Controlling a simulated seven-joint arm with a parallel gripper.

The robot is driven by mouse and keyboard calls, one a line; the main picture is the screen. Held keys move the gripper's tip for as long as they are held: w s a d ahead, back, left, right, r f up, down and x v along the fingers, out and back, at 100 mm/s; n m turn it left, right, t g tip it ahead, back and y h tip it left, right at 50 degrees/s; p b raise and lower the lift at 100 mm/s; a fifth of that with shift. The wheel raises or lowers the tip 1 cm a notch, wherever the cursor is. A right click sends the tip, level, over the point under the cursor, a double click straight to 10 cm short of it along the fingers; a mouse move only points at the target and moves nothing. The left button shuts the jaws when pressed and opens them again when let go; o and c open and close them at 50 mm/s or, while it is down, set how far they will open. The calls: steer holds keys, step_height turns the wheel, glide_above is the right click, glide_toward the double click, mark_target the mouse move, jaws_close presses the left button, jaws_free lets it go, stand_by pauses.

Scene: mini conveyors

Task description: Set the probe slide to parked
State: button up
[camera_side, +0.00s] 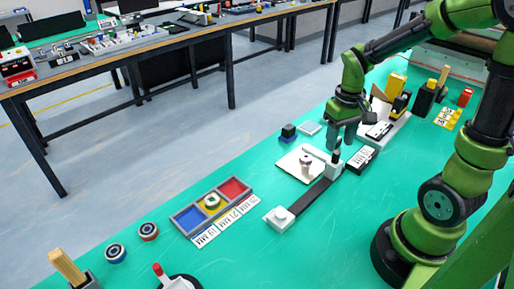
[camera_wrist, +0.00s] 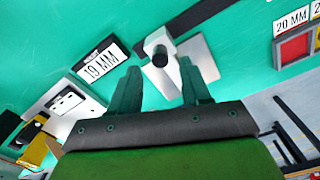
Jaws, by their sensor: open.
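The probe slide is a dark rail (camera_side: 309,197) with a white end block (camera_side: 281,217) at its near end. The rail (camera_wrist: 198,14) and knob (camera_wrist: 159,58) also show in the wrist view. My gripper (camera_side: 344,143) points down just above the carriage end. In the wrist view my gripper (camera_wrist: 163,84) has its fingers wide apart, with nothing between them and the knob ahead of them. Contact with the knob cannot be told.
A black holder (camera_side: 361,159) with a size label stands right of the rail. A tray (camera_side: 176,217) with blue, yellow and red compartments lies left, with label cards (camera_side: 226,221). A dark block (camera_side: 288,132) and a white device (camera_side: 380,130) lie behind.

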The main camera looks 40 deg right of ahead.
mark_target(337, 152)
steer(key=shift+f, duration=2.4)
jaws_close()
